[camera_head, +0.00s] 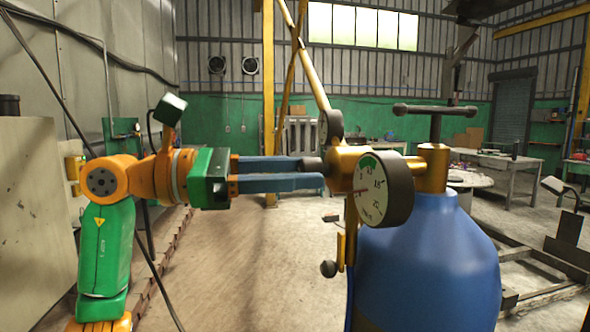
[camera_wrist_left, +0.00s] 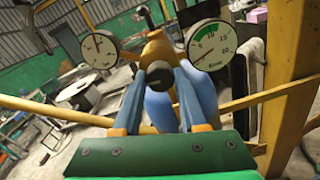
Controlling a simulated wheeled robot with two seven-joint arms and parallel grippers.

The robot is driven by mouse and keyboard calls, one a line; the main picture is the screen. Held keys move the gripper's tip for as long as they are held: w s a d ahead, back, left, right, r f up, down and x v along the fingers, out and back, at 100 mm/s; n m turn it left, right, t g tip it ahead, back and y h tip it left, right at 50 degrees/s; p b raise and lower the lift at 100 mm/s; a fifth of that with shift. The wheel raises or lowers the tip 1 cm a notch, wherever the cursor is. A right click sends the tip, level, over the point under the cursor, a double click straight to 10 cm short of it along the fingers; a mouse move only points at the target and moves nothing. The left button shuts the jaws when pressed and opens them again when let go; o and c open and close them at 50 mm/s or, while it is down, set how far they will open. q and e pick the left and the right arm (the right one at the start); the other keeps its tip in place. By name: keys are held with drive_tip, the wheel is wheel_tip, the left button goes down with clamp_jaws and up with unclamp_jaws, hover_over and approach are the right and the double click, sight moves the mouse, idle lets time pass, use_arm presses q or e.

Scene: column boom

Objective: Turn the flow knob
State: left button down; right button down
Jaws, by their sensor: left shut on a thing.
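The flow knob (camera_head: 312,165) is a small dark knob on the left end of the brass regulator (camera_head: 345,165). My left gripper (camera_head: 318,172) comes in from the left, level with it, and its blue fingers are shut on the knob. In the left wrist view the knob (camera_wrist_left: 160,76) sits between the two fingertips (camera_wrist_left: 163,80). The regulator carries a large round gauge (camera_head: 386,190) with a green band and a second gauge (camera_head: 330,126) above. Both gauges also show in the left wrist view. My right gripper is not in view.
The regulator is mounted on a big blue gas cylinder (camera_head: 428,265) with a dark T-handle valve (camera_head: 435,110) on top. A grey cabinet (camera_head: 32,220) stands at left. Open floor (camera_head: 240,270) lies below my left arm.

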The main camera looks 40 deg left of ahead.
use_arm(q)
drive_tip(key=m, duration=0.3)
drive_tip(key=shift+p, duration=0.3)
drive_tip(key=m, duration=0.5)
drive_tip(key=shift+r+p, duration=0.1)
drive_tip(key=shift+p, duration=0.2)
drive_tip(key=m, duration=0.4)
drive_tip(key=shift+m, duration=1.7)
drive_tip(key=shift+y, duration=0.3)
drive_tip(key=shift+c, duration=2.2)
unclamp_jaws()
